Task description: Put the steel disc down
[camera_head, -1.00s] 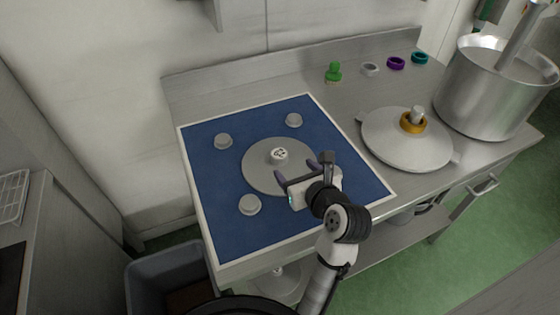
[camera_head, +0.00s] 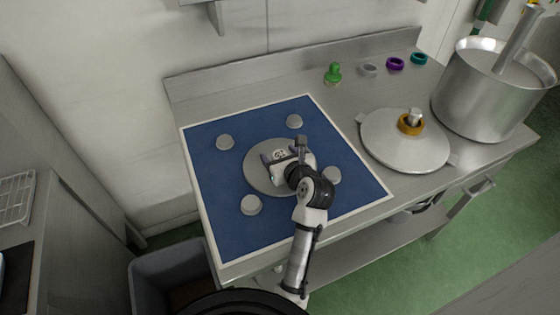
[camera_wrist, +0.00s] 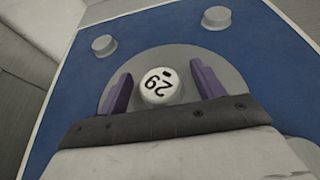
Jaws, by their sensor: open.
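The steel disc (camera_head: 256,180) lies on the blue mat (camera_head: 235,235), among several small grey round pegs. It also shows in the wrist view (camera_wrist: 150,60), with a white knob (camera_wrist: 160,86) marked 29 or 62 at its centre. My gripper (camera_head: 283,153) is over the disc and open. In the wrist view its two purple fingers (camera_wrist: 160,85) stand on either side of the knob, with gaps visible on both sides. My gripper and wrist hide the right part of the disc in the head view.
Grey pegs stand on the mat at back left (camera_head: 225,142), back right (camera_head: 294,121), front left (camera_head: 251,205) and right (camera_head: 331,176). A round lid (camera_head: 385,145) with an orange ring (camera_head: 410,124) and a large pot (camera_head: 485,95) stand right of the mat. A green piece (camera_head: 333,74) stands behind.

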